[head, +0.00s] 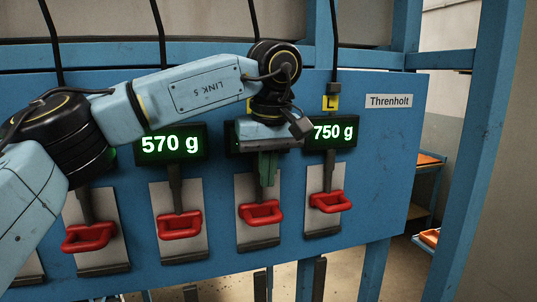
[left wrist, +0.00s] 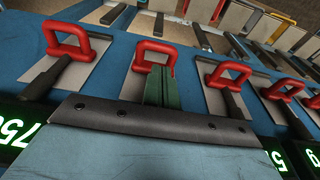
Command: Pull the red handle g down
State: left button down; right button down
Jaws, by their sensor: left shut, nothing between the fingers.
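A row of red handles on levers sits on a blue panel (head: 385,150). My left gripper (head: 267,180) points down in front of the lever of the third visible handle (head: 261,213), its green fingers shut with nothing between them. That handle also shows in the left wrist view (left wrist: 142,62), just beyond the fingertips (left wrist: 158,75); I cannot tell whether they touch. Other handles are under the 570 g display (head: 180,226), under the 750 g display (head: 331,202) and at the left (head: 90,238). No letter g marks a handle legibly. My right gripper is not in view.
The 570 g display (head: 171,144) and 750 g display (head: 333,133) are lit; my wrist covers most of the display between them. A yellow L tag (head: 331,103) and a Threnholt plate (head: 389,101) are at the upper right. Blue posts (head: 476,150) stand at right.

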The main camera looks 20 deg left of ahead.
aim_at(266, 218)
pick_arm(q)
jog(key=f, duration=0.5)
jog(key=w+f+p, duration=0.1)
jog(key=f, duration=0.1)
jog(key=shift+a+f, duration=0.2)
jog(key=shift+a, duration=0.15)
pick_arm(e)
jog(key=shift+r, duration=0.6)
pick_arm(q)
jog(key=shift+d+f, duration=0.1)
